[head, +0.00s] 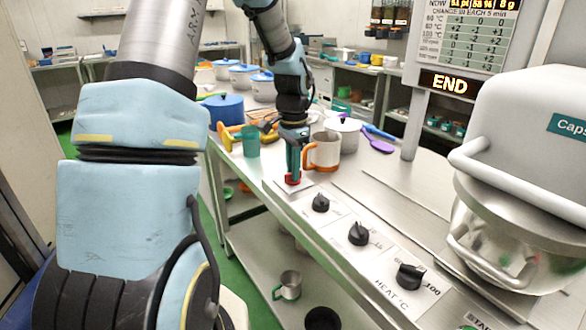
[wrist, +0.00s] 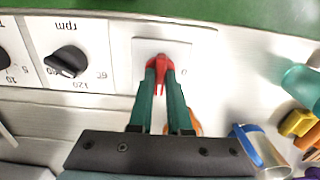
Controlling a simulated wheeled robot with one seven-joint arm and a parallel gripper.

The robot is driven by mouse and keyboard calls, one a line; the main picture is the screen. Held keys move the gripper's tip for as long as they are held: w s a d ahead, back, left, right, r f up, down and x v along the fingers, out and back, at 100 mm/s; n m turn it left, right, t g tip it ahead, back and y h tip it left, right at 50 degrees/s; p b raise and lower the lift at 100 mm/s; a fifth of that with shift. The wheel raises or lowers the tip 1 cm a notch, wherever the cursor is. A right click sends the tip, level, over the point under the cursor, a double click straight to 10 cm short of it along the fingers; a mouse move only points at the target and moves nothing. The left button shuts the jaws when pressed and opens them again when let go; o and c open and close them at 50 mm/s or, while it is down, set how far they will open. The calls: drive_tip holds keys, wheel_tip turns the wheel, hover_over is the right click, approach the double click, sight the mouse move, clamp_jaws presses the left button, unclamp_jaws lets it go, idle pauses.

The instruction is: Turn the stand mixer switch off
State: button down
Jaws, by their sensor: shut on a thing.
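A red switch (head: 292,179) sits on a pale plate at the far left end of the row of black knobs, along the bench's front edge. My gripper (head: 293,170) points down at it. In the wrist view the two green fingers (wrist: 159,78) close around the red switch (wrist: 158,61), which shows between and just beyond the tips. A "0" mark shows on the plate to its right; any other mark is hidden. The stand mixer (head: 540,120) with its steel bowl stands at the right in the head view.
Black knobs (head: 359,233) line the panel beside the switch. An orange-and-white mug (head: 323,151) stands close behind my gripper, and a teal cup (head: 250,141) stands to its left. A sign (head: 447,83) above the bench reads END. The bench middle is mostly clear.

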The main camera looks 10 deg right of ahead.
drive_tip(key=shift+n, duration=0.3)
drive_tip(key=n, duration=0.3)
drive_tip(key=shift+n, duration=0.4)
drive_tip(key=n, duration=0.4)
drive_tip(key=n+p, duration=0.1)
drive_tip(key=n, duration=0.4)
drive_tip(key=shift+r, duration=0.1)
drive_tip(key=shift+n+p, duration=0.8)
drive_tip(key=shift+n, duration=1.5)
drive_tip(key=c, duration=0.9)
unclamp_jaws()
drive_tip(key=shift+o, duration=0.2)
